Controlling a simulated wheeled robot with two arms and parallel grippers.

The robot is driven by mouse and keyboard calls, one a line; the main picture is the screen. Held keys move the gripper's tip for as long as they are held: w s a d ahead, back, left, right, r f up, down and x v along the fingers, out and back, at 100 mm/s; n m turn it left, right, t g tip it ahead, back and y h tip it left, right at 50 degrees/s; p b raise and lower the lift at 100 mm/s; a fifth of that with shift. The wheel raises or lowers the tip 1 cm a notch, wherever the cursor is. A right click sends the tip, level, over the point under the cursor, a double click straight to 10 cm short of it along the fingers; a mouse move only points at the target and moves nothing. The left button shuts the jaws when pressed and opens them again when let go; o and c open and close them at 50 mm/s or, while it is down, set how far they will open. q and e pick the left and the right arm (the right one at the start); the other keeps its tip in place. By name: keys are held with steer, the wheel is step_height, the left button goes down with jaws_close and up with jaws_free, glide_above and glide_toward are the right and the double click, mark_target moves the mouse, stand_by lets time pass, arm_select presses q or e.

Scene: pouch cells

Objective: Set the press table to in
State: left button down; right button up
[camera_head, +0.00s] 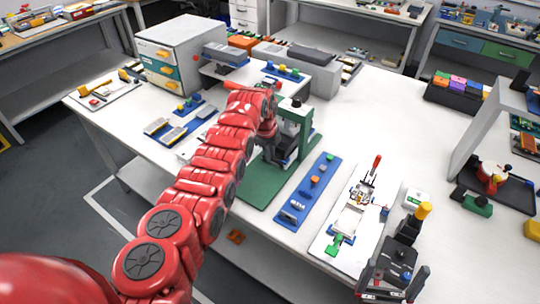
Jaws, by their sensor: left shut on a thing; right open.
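The press (294,122) stands on a green base plate (256,188) in the middle of the white table, with a green-and-white upright frame. Its table (283,154) is a dark part low in the frame, partly hidden by my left arm; how far in it sits is hard to tell. My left gripper (268,148) reaches down at the press's left side, shut on the press table, its fingers mostly hidden. My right gripper (393,285) is open and empty at the bottom right, near the table's front edge.
A blue strip with small parts (308,188) and a white board with a red-handled clamp (341,236) lie right of the press. A drawer cabinet (181,56) stands behind left. A grey shelf unit (476,124) stands at the right.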

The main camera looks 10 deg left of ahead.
arm_select(q)
steer(key=shift+w+d+r, duration=0.1)
steer(key=shift+w+r, duration=0.05)
steer(key=c, duration=1.1)
jaws_free()
steer(key=shift+o, duration=1.3)
steer(key=shift+w, duration=0.1)
step_height(320, 180, up, 7)
steer(key=s+b, duration=0.1)
steer(key=shift+s+a+b, duration=0.25)
steer(key=shift+b, duration=0.1)
steer(key=shift+r, duration=0.1)
